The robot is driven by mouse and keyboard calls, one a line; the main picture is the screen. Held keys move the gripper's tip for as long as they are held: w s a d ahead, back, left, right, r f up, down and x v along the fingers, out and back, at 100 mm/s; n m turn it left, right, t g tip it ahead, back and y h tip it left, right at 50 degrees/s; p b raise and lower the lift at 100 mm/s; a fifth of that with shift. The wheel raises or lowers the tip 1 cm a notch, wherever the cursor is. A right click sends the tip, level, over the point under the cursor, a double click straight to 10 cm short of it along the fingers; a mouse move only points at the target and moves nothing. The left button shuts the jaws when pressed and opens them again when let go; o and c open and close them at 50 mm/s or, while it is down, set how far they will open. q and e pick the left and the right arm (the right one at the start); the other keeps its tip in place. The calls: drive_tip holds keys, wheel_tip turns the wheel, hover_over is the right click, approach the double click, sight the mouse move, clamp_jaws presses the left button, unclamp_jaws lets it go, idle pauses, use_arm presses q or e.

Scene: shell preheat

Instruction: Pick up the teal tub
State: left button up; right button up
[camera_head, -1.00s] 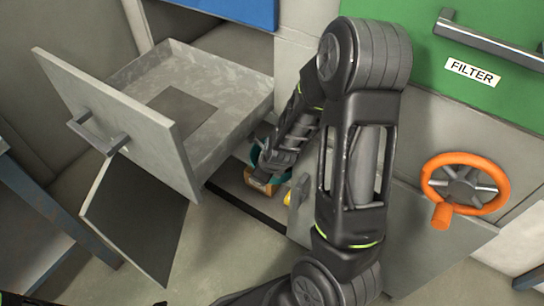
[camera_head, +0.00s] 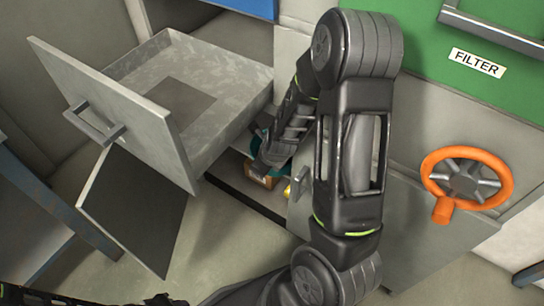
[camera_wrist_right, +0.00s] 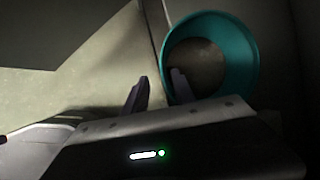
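The teal tub (camera_wrist_right: 238,50) is at the upper right of the right wrist view, seen from above into its round opening. In the head view only slivers of the tub (camera_head: 256,143) show around my right gripper (camera_head: 262,165), low inside the cabinet. In the wrist view my right gripper (camera_wrist_right: 160,78) is open. One fingertip is over the tub's opening and the other is outside, with the near-left rim between them; contact cannot be told. My left arm's dark end (camera_head: 160,300) shows at the bottom edge of the head view, its fingers unclear.
An open, empty-looking drawer (camera_head: 205,65) sticks out left of my right arm. An orange-brown box (camera_head: 268,173) and a small yellow thing (camera_head: 288,191) are near the tub.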

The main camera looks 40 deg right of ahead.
drive_tip(key=b+x, duration=0.2)
drive_tip(key=x, duration=0.3)
drive_tip(key=shift+w+d, duration=0.15)
drive_tip(key=shift+c, duration=0.5)
clamp_jaws()
idle(1.2)
